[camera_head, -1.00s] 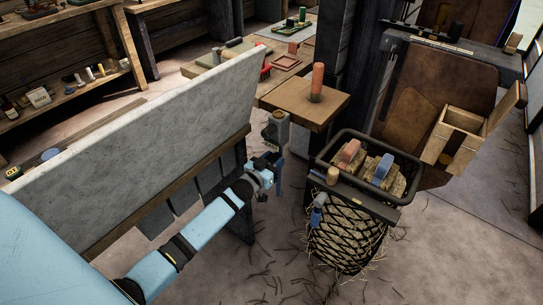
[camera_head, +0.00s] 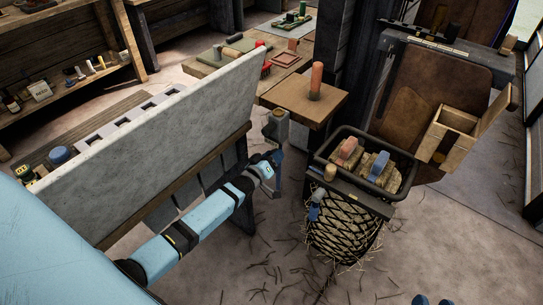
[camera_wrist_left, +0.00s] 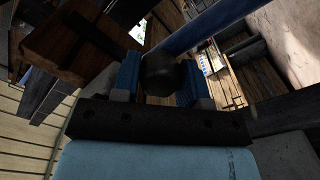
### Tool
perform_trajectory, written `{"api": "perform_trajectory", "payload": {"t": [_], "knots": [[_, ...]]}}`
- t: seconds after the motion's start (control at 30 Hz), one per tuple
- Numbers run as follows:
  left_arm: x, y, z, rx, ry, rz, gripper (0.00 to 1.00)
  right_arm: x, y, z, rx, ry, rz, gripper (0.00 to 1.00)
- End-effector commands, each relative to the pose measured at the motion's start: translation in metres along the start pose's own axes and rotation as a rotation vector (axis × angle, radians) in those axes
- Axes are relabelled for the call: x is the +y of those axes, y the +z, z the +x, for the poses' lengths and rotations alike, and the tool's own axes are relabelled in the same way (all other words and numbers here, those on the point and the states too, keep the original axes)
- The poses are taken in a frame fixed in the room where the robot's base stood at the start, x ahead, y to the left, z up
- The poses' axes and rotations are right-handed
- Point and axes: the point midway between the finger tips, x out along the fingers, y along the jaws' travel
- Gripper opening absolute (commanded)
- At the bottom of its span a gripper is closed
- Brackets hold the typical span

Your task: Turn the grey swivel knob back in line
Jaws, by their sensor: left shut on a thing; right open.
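In the head view the fingers and wrist largely hide the grip, so the knob's angle cannot be told. Two blue fingertips of my right gripper (camera_head: 433,301) show at the bottom edge, apart and empty.
The pale panel (camera_head: 165,125) stands left of the left gripper. To the right stands a netted basket (camera_head: 345,228) with brushes in its top tray. Behind is a wooden table (camera_head: 325,108) with an orange-brown cylinder (camera_head: 316,80). An open wooden box (camera_head: 455,130) is further right.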

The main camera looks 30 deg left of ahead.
Motion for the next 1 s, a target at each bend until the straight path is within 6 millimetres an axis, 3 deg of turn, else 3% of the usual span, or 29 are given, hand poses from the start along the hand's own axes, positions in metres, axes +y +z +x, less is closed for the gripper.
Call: {"api": "perform_trajectory", "payload": {"t": [0.17, 0.4, 0.5, 0.9, 0.93, 1.0], "knots": [[0.0015, -0.0030, 0.0015, 0.003, 0.002, -0.044, 0.07, -0.0003, -0.0023, -0.0005, 0.000, 0.000, 0.000, 0.43], [0.0002, -0.0016, 0.0023, 0.002, 0.003, -0.498, 0.07, -0.0005, -0.0034, -0.0007, 0.000, 0.000, 0.000, 0.43], [0.0007, -0.0018, 0.0026, 0.003, 0.004, -0.611, 0.06, -0.0002, -0.0015, -0.0003, 0.000, 0.000, 0.000, 0.43], [0.0017, -0.0035, 0.0032, 0.004, 0.005, -0.628, 0.07, -0.0003, -0.0022, -0.0005, 0.000, 0.000, 0.000, 0.43], [0.0017, -0.0036, 0.0033, 0.005, 0.005, -0.628, 0.42, -0.0003, -0.0023, -0.0005, 0.000, 0.000, 0.000, 0.43], [0.0018, -0.0037, 0.0034, 0.005, 0.005, -0.628, 0.57, -0.0003, -0.0023, -0.0005, 0.000, 0.000, 0.000, 0.43]]}}
